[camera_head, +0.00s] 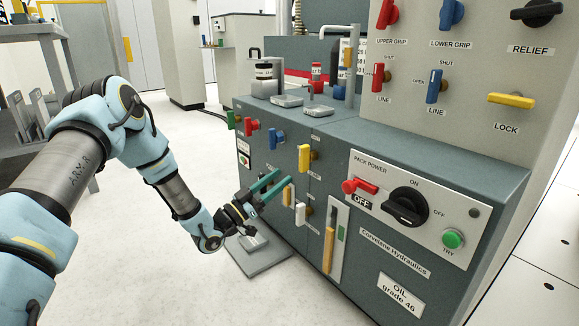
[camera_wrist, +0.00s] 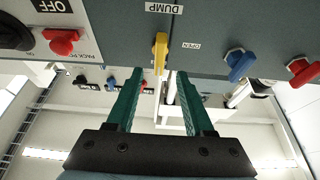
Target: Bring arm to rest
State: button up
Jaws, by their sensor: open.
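My gripper (camera_head: 277,180) has two teal fingers, spread apart with nothing between them. It is in front of the grey hydraulic cabinet, left of a white-handled lever (camera_head: 300,214) and below a yellow lever (camera_head: 304,157). In the wrist view, the fingers of my gripper (camera_wrist: 160,76) point toward the cabinet face, and a yellow lever (camera_wrist: 160,52) labelled DUMP appears in line with the gap between the tips. I cannot tell how far the tips are from the panel. My blue and grey arm reaches in from the left, bent at the elbow.
The cabinet (camera_head: 420,165) fills the right, with a red switch (camera_head: 360,187), a black dial (camera_head: 405,206) and a green button (camera_head: 453,239). Red (camera_head: 251,126) and blue (camera_head: 277,136) levers are at its left. A grey foot plate (camera_head: 257,252) lies below. Open floor lies left of the cabinet.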

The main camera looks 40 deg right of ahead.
jog(key=shift+a+f, duration=0.2)
jog(key=shift+a, duration=0.3)
